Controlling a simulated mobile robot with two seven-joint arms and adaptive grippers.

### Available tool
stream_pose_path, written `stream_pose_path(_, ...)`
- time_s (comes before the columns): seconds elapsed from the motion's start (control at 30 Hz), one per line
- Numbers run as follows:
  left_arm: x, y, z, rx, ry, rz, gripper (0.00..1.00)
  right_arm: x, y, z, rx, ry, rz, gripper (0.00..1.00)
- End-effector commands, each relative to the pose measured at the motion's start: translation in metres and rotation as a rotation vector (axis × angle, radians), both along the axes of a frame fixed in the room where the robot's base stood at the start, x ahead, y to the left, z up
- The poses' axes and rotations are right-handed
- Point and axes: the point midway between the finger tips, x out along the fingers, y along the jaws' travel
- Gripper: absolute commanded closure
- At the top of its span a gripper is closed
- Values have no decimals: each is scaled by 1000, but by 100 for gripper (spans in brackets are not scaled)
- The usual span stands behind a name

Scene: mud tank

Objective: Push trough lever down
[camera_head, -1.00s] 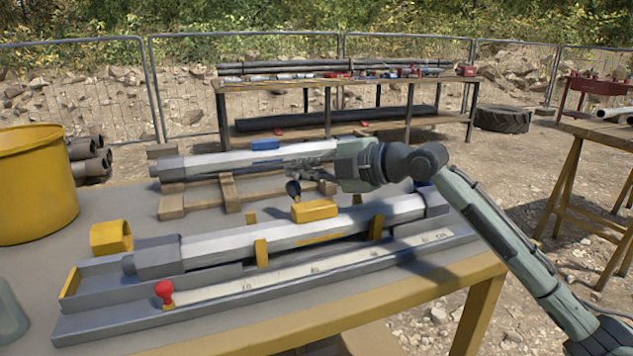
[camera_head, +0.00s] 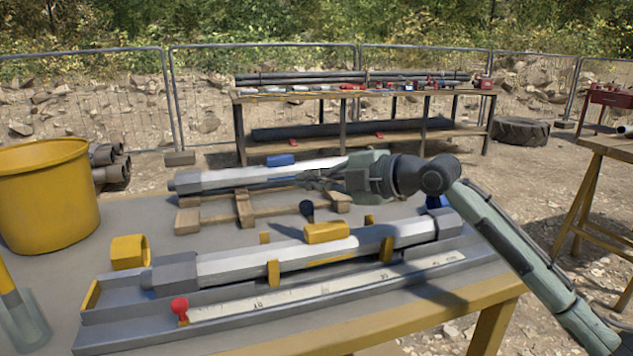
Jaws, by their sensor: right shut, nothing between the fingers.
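The grey trough (camera_head: 110,304) lies along the front of the table and holds a silver tube with a yellow block (camera_head: 326,232) on top. My right gripper (camera_head: 318,180) reaches in from the right, above and behind the trough, near the rear silver tube (camera_head: 230,178). It is shut and empty, well apart from the red knob. My left gripper is out of view.
A yellow bucket (camera_head: 48,200) and a yellow ring (camera_head: 129,251) stand at the left. A wooden pallet (camera_head: 245,208) carries the rear tube with a blue block (camera_head: 281,160). A clear container with a yellow handle (camera_head: 22,315) is at the lower left. A long workbench (camera_head: 370,140) stands behind.

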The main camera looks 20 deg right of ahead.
Motion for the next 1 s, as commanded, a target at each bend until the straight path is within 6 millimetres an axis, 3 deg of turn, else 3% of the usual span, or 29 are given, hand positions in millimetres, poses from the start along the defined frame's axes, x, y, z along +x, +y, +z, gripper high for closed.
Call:
stream_pose_path(0.3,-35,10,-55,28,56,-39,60,0,6,21,0,-1,-3,100)
stream_pose_path(0.7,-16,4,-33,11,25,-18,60,-13,-41,82,-2,-2,-7,100)
stream_pose_path(1.0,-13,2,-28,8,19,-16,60,-17,-51,97,-1,1,-4,100)
